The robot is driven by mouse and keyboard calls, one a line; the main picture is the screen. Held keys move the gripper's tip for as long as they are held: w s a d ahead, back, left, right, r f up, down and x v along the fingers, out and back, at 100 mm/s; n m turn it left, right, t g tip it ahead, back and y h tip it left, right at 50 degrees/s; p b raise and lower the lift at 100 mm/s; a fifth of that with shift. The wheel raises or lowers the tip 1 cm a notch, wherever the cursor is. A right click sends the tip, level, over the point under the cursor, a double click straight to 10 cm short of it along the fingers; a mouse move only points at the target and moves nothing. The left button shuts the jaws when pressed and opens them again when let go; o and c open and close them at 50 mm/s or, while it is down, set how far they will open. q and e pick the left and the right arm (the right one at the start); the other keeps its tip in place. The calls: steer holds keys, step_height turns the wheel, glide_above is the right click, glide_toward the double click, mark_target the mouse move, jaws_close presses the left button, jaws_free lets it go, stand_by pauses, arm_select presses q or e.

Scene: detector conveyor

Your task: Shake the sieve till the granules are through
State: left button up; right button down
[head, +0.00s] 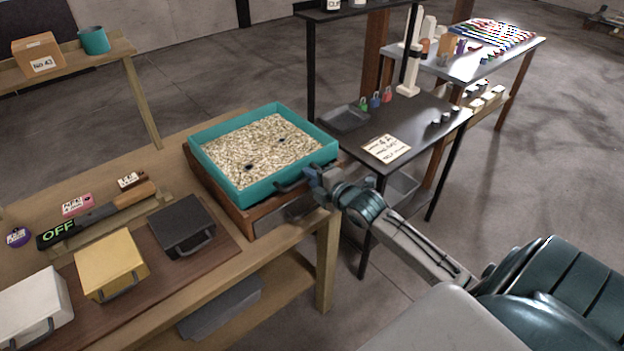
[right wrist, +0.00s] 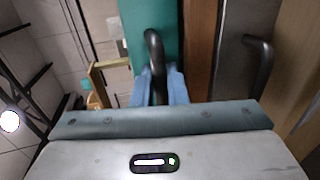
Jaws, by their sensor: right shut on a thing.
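The sieve (head: 199,152) is a teal square frame filled with pale granules (head: 262,143); a few small dark spots show among them. It sits over a wooden box (head: 246,222) on the workbench. My right gripper (head: 316,178) is shut on the sieve's dark handle at its front right side. In the right wrist view the handle (right wrist: 153,50) stands between the blue fingers of the gripper (right wrist: 158,88), with the teal wall behind it. What lies under the sieve is hidden. My left gripper is out of view.
A detector wand marked OFF (head: 95,217) lies on a wooden stand left of the sieve. Black (head: 181,228), yellow (head: 110,263) and white (head: 32,308) boxes with handles stand in front. A dark table (head: 420,118) with padlocks and a card is right of the sieve.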

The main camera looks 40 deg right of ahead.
steer(key=c, duration=1.6)
jaws_free()
steer(key=shift+o, duration=0.2)
steer(key=shift+s+d, duration=0.1)
steer(key=shift+s, duration=0.5)
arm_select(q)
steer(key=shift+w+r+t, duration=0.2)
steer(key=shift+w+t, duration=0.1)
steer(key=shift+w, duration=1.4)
arm_select(e)
steer(key=v, duration=0.9)
steer(key=shift+s, duration=0.35)
steer(key=shift+r, duration=0.15)
